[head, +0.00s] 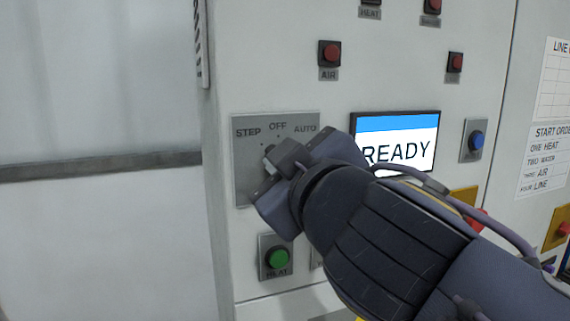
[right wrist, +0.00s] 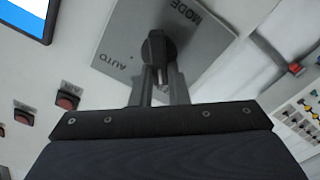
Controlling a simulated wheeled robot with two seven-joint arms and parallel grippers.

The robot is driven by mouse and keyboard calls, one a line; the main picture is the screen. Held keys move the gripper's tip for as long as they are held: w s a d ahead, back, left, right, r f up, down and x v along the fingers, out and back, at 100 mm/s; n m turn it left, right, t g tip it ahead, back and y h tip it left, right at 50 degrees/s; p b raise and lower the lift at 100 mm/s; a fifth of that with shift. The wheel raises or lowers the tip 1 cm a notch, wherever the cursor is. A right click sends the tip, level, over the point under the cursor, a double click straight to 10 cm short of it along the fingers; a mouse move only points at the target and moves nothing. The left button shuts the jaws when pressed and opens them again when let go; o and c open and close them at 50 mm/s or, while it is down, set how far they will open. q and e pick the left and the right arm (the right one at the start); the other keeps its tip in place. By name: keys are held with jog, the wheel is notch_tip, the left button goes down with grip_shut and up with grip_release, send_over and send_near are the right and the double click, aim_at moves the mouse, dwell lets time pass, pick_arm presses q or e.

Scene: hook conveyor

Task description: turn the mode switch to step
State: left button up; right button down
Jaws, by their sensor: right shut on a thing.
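The mode switch plate (head: 243,172) is a grey square on the white cabinet, marked STEP, OFF and AUTO along its top in the head view. My right gripper (head: 277,165) is at this plate and covers most of the switch. In the right wrist view the dark switch knob (right wrist: 157,46) stands between the fingertips of my right gripper (right wrist: 160,75), which is shut on it. The words MODE and AUTO show on the plate (right wrist: 125,28) there. I cannot tell which mark the knob points to. My left gripper is not in view.
A screen (head: 424,150) reading READY is right of the plate. A green button (head: 278,258) marked HEAT is below, and a blue button (head: 477,141) is at the right. Red lamps, one marked AIR (head: 330,53), are above. A start order sheet (head: 543,160) is at far right.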

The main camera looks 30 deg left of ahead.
jog(key=shift+f+n, duration=0.1)
jog(key=shift+n, duration=0.5)
jog(key=c, duration=1.4)
grip_release()
jog(key=shift+s, duration=0.1)
jog(key=b+v, duration=0.2)
jog(key=v, duration=0.5)
jog(key=shift+s+d+b, duration=0.25)
jog(key=shift+b, duration=0.05)
